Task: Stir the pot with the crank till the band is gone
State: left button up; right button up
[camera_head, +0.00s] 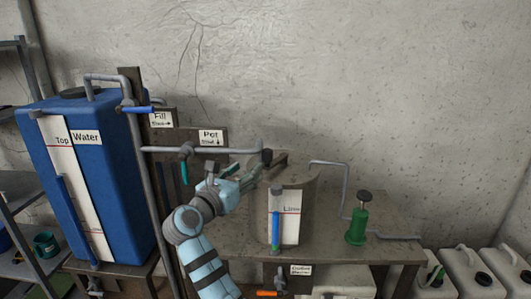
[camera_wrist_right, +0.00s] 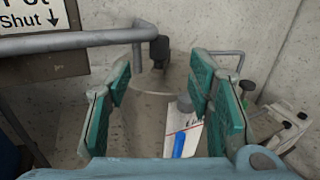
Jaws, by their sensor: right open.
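The grey pot (camera_head: 312,188) stands on the bench, and its rounded wall also shows in the wrist view (camera_wrist_right: 150,115). A black crank knob (camera_head: 266,157) sticks up at the pot's top; the rest of the crank is hard to make out. In the wrist view the knob (camera_wrist_right: 159,49) lies ahead, between the finger lines. My right gripper (camera_head: 262,168) is open and empty at the pot's upper left, its green-padded fingers (camera_wrist_right: 160,95) apart. I cannot make out a band clearly.
A grey pipe (camera_head: 210,150) runs from the left to above the pot. A blue water tank (camera_head: 105,150) stands left. A green pump (camera_head: 356,228) and bent pipe (camera_head: 345,190) stand right of the pot. White jugs (camera_head: 475,275) are at the lower right.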

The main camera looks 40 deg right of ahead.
aim_at(265, 154)
jog(key=x, duration=1.3)
jog(key=shift+w+d+p, duration=0.15)
jog(key=shift+d+p, duration=0.15)
jog(key=shift+d, duration=0.1)
jog(key=shift+c, duration=0.6)
jog(key=shift+f, duration=0.1)
grip_shut()
